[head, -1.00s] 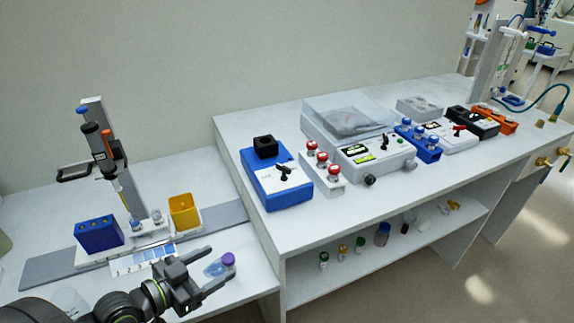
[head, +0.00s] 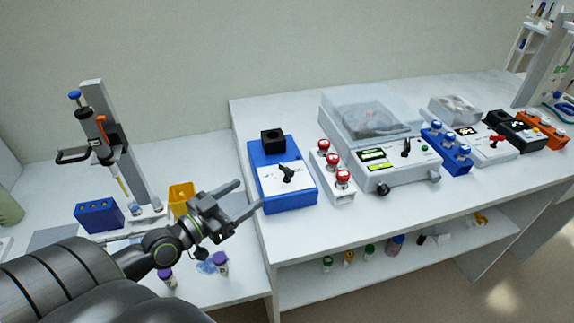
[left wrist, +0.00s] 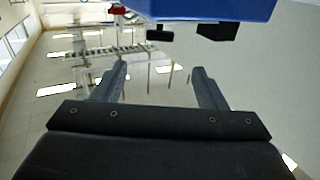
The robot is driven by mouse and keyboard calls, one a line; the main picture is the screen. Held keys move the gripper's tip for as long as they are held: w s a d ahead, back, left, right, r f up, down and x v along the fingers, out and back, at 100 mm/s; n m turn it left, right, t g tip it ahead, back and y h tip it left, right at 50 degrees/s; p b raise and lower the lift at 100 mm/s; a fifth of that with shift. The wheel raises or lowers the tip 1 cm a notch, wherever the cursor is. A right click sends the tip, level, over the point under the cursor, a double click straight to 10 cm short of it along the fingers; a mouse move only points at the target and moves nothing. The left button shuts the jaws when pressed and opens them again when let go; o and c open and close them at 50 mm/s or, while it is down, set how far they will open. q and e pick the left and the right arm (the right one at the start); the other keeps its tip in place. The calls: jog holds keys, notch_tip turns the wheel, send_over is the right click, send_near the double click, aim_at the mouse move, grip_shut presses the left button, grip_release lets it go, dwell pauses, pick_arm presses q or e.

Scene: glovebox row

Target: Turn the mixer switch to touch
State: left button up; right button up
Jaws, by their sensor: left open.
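The mixer (head: 296,200) is a blue box with a black cup head (head: 272,141) at its back. It stands near the left end of the raised bench. A black switch knob (head: 288,174) sits on its white top panel, which has small markings too fine to read. My left gripper (head: 249,195) is open and empty, just left of the mixer's front left side and apart from the knob. In the left wrist view its two fingers (left wrist: 160,70) are spread with nothing between them, and a blue body (left wrist: 205,8), apparently the mixer, shows at the top edge.
A rack of red-capped items (head: 333,170) stands close right of the mixer. On the lower left bench are a pipette stand (head: 117,140), a yellow bin (head: 181,193) and purple-capped tubes (head: 221,265).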

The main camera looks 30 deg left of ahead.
pick_arm(q)
jog(key=p, duration=0.2)
send_near(284, 170)
jog(key=x, duration=0.4)
jog(key=shift+w+r, duration=0.15)
jog(key=shift+r, duration=0.1)
jog(key=x, duration=0.5)
jog(key=shift+w+d+f+p, duration=0.1)
jog(key=shift+w+p, duration=0.05)
jog(key=shift+p, duration=0.2)
jog(key=shift+w+d+f, duration=0.1)
jog(key=shift+w+d, duration=0.05)
jog(key=shift+w, duration=0.4)
pick_arm(e)
jog(key=shift+w+r, duration=0.45)
jog(key=shift+r, duration=0.35)
jog(key=shift+w+r, duration=0.4)
jog(key=shift+r, duration=0.4)
pick_arm(q)
jog(key=shift+c, duration=0.3)
